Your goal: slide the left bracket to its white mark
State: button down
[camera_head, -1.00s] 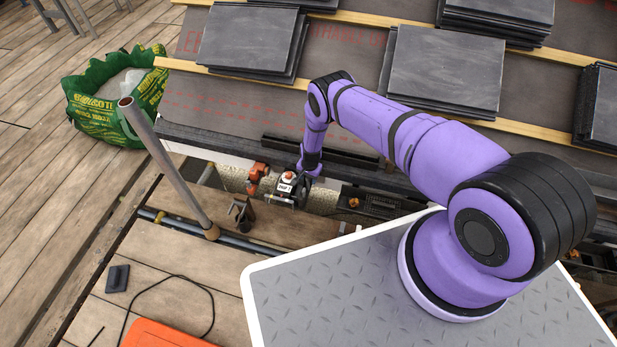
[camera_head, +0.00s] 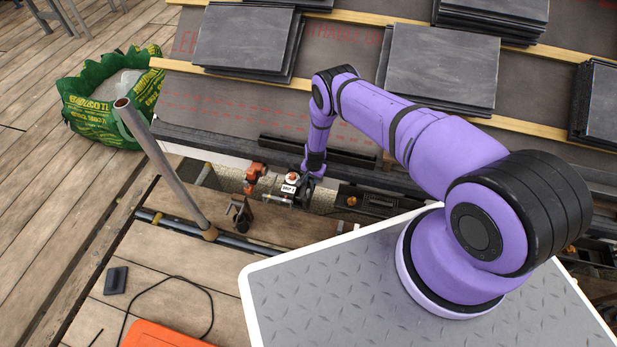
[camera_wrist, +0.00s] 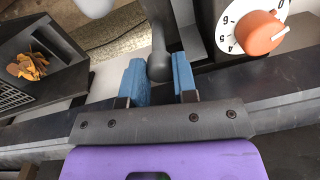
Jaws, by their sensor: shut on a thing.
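My gripper (camera_head: 307,187) is down at the gutter along the eaves, beside a small labelled device (camera_head: 288,189) with a white dial and orange-red knob. In the wrist view, the blue fingertips (camera_wrist: 159,80) are shut on a grey rounded handle (camera_wrist: 158,62). The dial (camera_wrist: 254,31) shows just right of it in that view. An orange fitting (camera_head: 254,173) sits left of the device. I cannot tell for sure which part is the left bracket. I cannot make out its white mark.
A slanted grey pole (camera_head: 165,165) and a dark clamp (camera_head: 241,213) stand on the left. Dry orange leaves (camera_wrist: 26,66) lie left of my fingers in the wrist view. Slate stacks (camera_head: 441,66) rest on the roof. A green bag (camera_head: 105,115) stands on the deck.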

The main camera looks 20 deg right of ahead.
jog(key=c, duration=0.9)
grip_release()
jog(key=shift+r, duration=0.15)
notch_tip(320, 180, up, 11)
jog(key=shift+s+d+f, duration=0.15)
jog(key=shift+f, duration=0.05)
jog(key=shift+r, duration=0.1)
